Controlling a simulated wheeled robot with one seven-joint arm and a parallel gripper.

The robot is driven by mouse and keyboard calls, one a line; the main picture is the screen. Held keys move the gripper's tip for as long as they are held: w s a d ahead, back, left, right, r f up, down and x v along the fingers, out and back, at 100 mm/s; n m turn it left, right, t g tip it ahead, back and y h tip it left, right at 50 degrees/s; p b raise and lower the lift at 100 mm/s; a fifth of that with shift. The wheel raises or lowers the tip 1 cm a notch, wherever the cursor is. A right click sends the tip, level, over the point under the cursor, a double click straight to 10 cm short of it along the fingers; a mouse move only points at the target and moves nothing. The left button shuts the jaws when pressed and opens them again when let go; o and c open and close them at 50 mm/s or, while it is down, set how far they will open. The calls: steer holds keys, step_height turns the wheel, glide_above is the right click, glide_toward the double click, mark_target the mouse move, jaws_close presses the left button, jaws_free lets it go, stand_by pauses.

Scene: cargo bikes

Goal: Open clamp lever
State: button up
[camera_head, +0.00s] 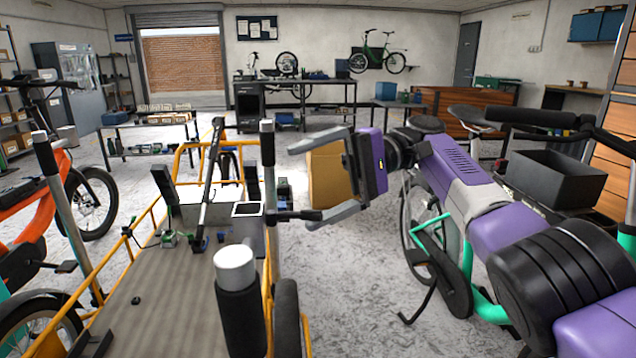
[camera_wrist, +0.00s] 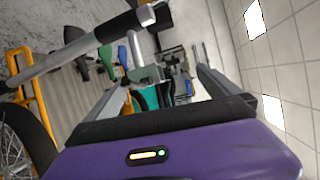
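In the head view a short black lever (camera_head: 294,216) sticks out to the right from a grey metal block (camera_head: 249,229) at the cargo bike's side; it looks like the clamp lever. My gripper (camera_head: 301,185), with a purple body and grey fingers, is open and empty. Its fingers point left, and the lever's tip is close to the lower finger; I cannot tell if they touch. In the wrist view my open gripper (camera_wrist: 168,52) has a grey metal part (camera_wrist: 146,74) showing between the fingers. Which part of the clamp this is remains unclear.
The yellow-framed cargo bike has a flat bed (camera_head: 170,285). An upright post with a black sleeve (camera_head: 240,315) stands in front, and another black-topped post (camera_head: 267,150) stands beside the block. A cardboard box (camera_head: 328,178) is behind my gripper. Grey floor (camera_head: 345,290) is open at centre.

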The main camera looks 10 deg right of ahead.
step_height(320, 180, up, 14)
steer(key=n+g+y+p, duration=0.1)
steer(key=p, duration=0.2)
steer(key=shift+s+d+n, duration=0.3)
steer(key=shift+s+d, duration=0.05)
steer(key=shift+s, duration=0.05)
steer(key=shift+s+d+r+p, duration=0.1)
steer(key=shift+s+r+p, duration=0.05)
steer(key=shift+r+p, duration=0.3)
steer(key=shift+s+r+p, duration=0.15)
steer(key=shift+r+p, duration=0.05)
steer(key=shift+r, duration=0.3)
steer(key=c, duration=0.7)
steer(key=shift+o, duration=0.2)
steer(key=shift+w+f, duration=0.15)
steer(key=shift+f, duration=0.1)
